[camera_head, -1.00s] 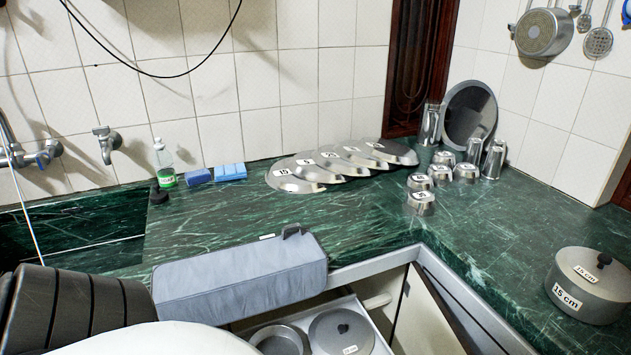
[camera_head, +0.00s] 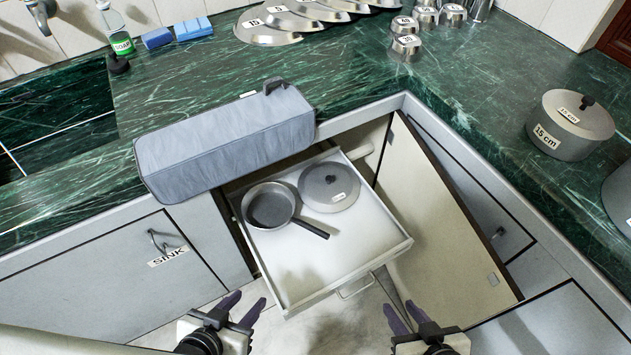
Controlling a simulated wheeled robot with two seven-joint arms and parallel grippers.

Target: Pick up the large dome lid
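A round grey dome lid (camera_head: 322,196) with a dark knob and a small label lies in the open drawer (camera_head: 345,255), to the right of a frying pan (camera_head: 269,206). Whether a pot is under the lid I cannot tell. My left gripper (camera_head: 245,306) is open and empty, low in the view in front of the drawer. My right gripper (camera_head: 400,309) is open and empty, in front of and to the right of the drawer. Both are apart from the lid.
A grey fabric case (camera_head: 225,140) lies on the green counter (camera_head: 420,70) behind the drawer. Labelled plates (camera_head: 270,30) and cups (camera_head: 406,47) stand at the back. A 15 cm pot (camera_head: 570,125) is at the right. An open cabinet door (camera_head: 440,220) stands beside the drawer.

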